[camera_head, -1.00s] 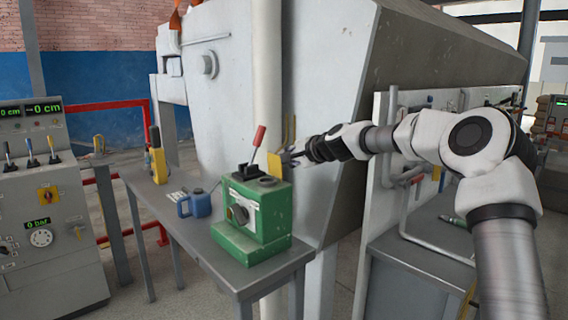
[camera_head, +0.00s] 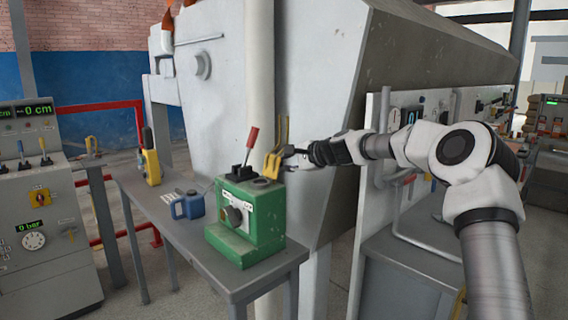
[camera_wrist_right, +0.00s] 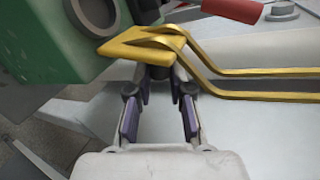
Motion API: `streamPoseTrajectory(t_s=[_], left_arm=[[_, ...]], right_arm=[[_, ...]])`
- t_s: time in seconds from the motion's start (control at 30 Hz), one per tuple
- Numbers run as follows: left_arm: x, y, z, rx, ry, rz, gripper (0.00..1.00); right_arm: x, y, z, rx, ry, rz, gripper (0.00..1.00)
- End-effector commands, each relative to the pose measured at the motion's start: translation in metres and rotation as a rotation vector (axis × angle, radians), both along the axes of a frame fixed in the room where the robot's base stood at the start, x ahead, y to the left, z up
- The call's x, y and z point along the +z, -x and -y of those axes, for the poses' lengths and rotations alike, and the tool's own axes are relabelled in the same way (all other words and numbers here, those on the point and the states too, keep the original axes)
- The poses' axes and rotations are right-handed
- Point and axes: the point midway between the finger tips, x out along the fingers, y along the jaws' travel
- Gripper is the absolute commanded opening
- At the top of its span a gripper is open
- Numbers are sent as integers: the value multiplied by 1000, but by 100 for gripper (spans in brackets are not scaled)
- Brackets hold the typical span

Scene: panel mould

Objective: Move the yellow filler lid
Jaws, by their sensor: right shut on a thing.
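The yellow filler lid (camera_head: 272,165) is held above the right rear of the green pump unit (camera_head: 250,215), close over the round opening (camera_head: 262,182) in its top. In the right wrist view the lid (camera_wrist_right: 140,48) is a tilted flat yellow plate with bent yellow bars running off to the right. My right gripper (camera_head: 289,153) reaches in from the right and is shut on the lid; the exact contact is hard to see. Its fingers also show in the right wrist view (camera_wrist_right: 158,80). My left gripper is not in view.
A red-handled lever (camera_head: 251,140) rises from the green unit beside the lid. The large grey mould (camera_head: 310,90) is close behind the gripper.

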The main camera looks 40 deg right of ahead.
Motion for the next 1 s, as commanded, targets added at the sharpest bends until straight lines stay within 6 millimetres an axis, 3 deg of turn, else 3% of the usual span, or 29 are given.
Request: streamPoseTrajectory(t_s=[0.07,0.1,0.13,0.5,0.8,1.0], left_arm=[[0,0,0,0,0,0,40],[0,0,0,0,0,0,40],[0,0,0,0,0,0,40],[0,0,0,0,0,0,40],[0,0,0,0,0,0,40],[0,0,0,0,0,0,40]], right_arm=[[-2,0,-1,3,-1,-3,0],[-2,0,-1,3,-1,-3,34],[-2,0,-1,2,0,-4,45],[2,4,1,1,0,0,46],[21,51,9,3,-2,2,46],[26,67,12,3,0,-1,46]])
